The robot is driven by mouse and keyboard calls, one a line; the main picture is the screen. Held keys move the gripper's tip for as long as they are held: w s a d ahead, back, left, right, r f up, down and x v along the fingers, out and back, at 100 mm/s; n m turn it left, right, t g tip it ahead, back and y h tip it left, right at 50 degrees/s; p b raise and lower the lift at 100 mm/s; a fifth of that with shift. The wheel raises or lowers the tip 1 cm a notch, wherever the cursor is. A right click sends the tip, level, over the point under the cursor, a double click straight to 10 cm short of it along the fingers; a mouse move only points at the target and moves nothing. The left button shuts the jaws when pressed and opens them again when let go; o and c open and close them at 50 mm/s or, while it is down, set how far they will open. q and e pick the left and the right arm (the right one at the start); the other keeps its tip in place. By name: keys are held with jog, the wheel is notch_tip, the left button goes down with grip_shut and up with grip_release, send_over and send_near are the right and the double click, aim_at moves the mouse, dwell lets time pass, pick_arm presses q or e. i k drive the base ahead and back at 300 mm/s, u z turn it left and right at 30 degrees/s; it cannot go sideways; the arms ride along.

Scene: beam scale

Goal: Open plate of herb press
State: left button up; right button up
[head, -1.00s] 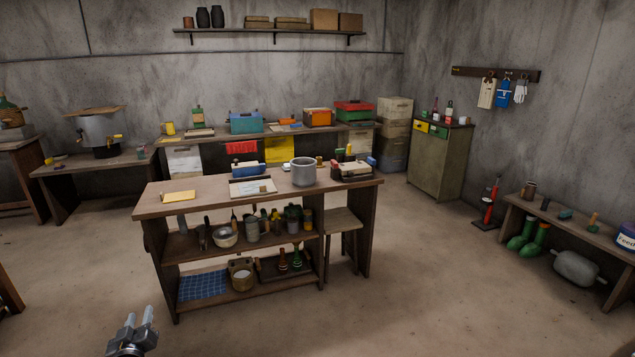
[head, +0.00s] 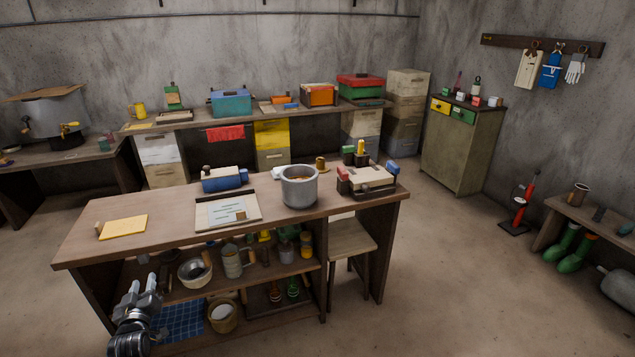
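No thing in view is plainly marked as the herb press, and I cannot tell for sure which one it is. A boxy device (head: 368,179) with a cream flat top and red and blue end parts stands at the right end of the middle table. A flat pale board (head: 226,212) with a dark rear edge lies near the table's middle. A green upright device (head: 173,98) stands on the back bench. My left gripper (head: 143,284) is at the bottom left, before the table's front, empty, its two fingers apart. My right gripper is out of view.
The wooden table (head: 165,222) carries a grey pot (head: 299,187), a yellow sheet (head: 123,226) and a blue and cream item (head: 224,179). Its shelves hold bowls and jars. A stool (head: 352,238) stands at its right end.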

aim_at(364, 179)
jog(key=z, duration=2.45)
jog(key=i, duration=2.6)
jog(key=u, duration=2.5)
jog(key=i, duration=0.7)
jog(key=z, duration=0.1)
